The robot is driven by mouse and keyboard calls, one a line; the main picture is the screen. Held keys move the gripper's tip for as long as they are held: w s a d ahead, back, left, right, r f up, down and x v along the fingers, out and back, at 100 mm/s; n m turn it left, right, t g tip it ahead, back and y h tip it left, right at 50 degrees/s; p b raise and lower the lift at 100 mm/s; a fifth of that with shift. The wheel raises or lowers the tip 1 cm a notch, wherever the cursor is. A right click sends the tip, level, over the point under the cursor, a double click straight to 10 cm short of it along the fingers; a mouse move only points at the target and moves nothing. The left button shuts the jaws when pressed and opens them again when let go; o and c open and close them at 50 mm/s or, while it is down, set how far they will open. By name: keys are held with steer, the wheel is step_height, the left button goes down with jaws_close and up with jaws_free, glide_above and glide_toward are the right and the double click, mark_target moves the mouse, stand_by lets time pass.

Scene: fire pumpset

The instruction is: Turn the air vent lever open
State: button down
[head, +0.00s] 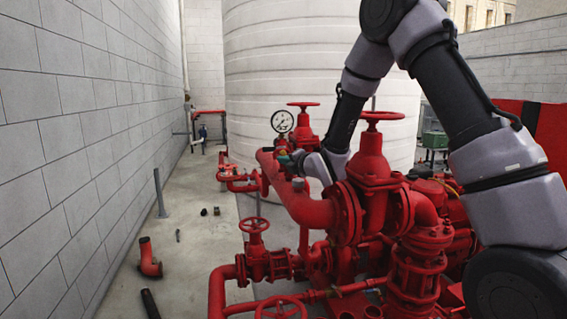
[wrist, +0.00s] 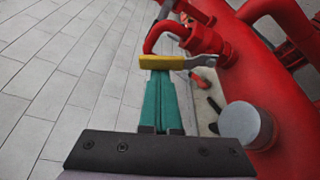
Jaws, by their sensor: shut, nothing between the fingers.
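The air vent lever (wrist: 165,62) shows in the wrist view as a yellow handle with a grey metal end, lying crosswise beside the red pipe. My gripper (wrist: 160,74) is shut, its teal fingers together and empty. Its fingertips meet the near edge of the yellow handle in the picture; I cannot tell whether they touch it. In the head view my gripper (head: 284,159) is low over the thick red pipe (head: 310,209), left of the large red valve. The lever is too small there to make out clearly.
A grey cylindrical cap (wrist: 241,124) stands on the pipe right of my fingers. A pressure gauge (head: 282,121) and a red handwheel (head: 383,116) rise nearby. A block wall (head: 70,130) is on the left. Loose pipe pieces (head: 149,260) lie on the floor.

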steer(key=m, duration=0.1)
steer(key=d+m, duration=0.1)
steer(key=d+r+m, duration=0.1)
steer(key=shift+w+d+r+t+y, duration=0.1)
steer(key=shift+w+t+y, duration=0.25)
steer(key=shift+t+y, duration=0.05)
steer(key=shift+d, duration=0.15)
stand_by(0.6)
